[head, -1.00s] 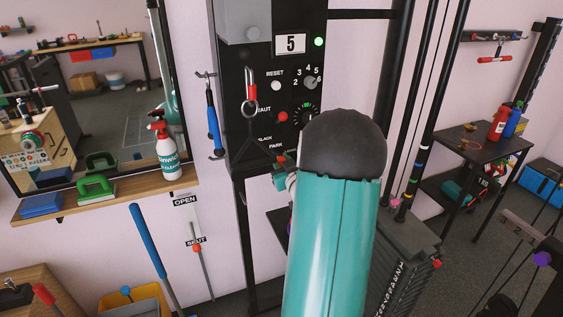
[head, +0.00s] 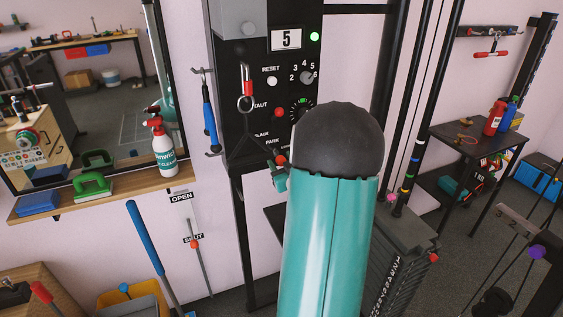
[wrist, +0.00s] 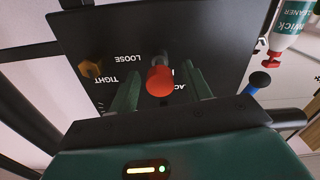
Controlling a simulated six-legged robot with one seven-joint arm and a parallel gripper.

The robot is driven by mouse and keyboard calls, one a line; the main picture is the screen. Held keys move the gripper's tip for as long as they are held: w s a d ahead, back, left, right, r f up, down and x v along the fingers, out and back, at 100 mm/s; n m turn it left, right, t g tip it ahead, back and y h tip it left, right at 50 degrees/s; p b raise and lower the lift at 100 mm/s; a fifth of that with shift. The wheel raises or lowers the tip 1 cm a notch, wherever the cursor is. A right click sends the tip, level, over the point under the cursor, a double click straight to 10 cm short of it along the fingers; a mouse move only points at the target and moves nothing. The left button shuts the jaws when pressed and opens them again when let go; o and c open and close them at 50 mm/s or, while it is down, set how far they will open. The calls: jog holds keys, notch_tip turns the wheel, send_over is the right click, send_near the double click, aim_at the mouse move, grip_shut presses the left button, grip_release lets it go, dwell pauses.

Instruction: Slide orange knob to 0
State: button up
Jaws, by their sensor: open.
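An orange-red knob (wrist: 160,80) on the black panel shows in the wrist view, between the fingers of my gripper (wrist: 161,70). The fingers are open, one on each side of it; I cannot tell whether either touches it. In the head view an orange-red knob (head: 281,160) shows at the lower part of the panel, below the word PARK, beside the teal gripper tip. My arm hides most of the gripper and the panel's lower right there. No 0 mark can be read near the knob.
A yellow-orange knob (wrist: 92,67) sits near TIGHT and LOOSE. A wall lever with a red-orange knob (head: 195,239) stands below OPEN. A shelf (head: 120,197) holds a spray bottle (head: 163,145).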

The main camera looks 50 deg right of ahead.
jog(key=v, duration=1.3)
jog(key=shift+s+a, duration=0.2)
jog(key=shift+s, duration=0.1)
jog(key=shift+f, duration=0.1)
jog(key=w+a+r+n+g+y, duration=0.1)
jog(key=w+a+r+g+y, duration=0.3)
jog(key=w+a, duration=0.85)
jog(key=s+a+r+n+g+y, duration=0.1)
jog(key=s+a, duration=0.3)
jog(key=a, duration=0.5)
jog(key=s+a+r+n+g+y, duration=0.1)
jog(key=s+a+g+y, duration=0.1)
jog(key=a, duration=0.7)
jog(key=s+a+r+n+g+y, duration=0.1)
jog(key=s+a+g+y, duration=0.1)
jog(key=s+a, duration=0.4)
jog(key=a, duration=0.3)
jog(key=shift+s+a+r+g, duration=0.15)
jog(key=shift+a+r+g, duration=0.1)
jog(key=shift+a+g, duration=0.15)
jog(key=shift+c, duration=1.4)
jog(key=shift+d, duration=0.1)
